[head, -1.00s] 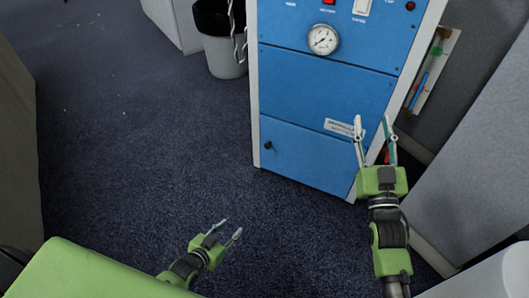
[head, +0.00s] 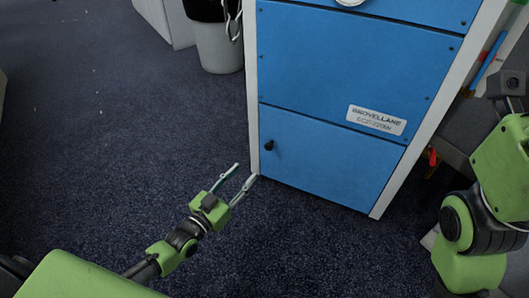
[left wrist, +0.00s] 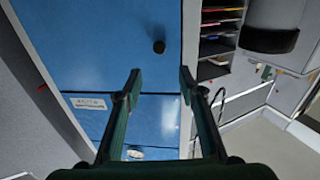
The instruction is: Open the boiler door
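The blue boiler (head: 360,60) with white side edges stands in front of me. Its lowest blue panel, the door (head: 325,160), sits flush and looks closed. A small black knob (head: 269,146) is at the door's upper left. My left gripper (head: 246,172) is open and empty, low and just left of the knob in the head view. In the left wrist view, which is turned over, the knob (left wrist: 159,47) shows just beyond the gap between the open fingertips (left wrist: 161,71), apart from both. My right arm shows at the right edge; its fingers are out of frame.
A grey bin (head: 218,45) stands at the boiler's left, beside a white cabinet (head: 165,20). A grey partition (head: 445,140) is close on the boiler's right. The dark carpet (head: 110,150) in front and left is clear.

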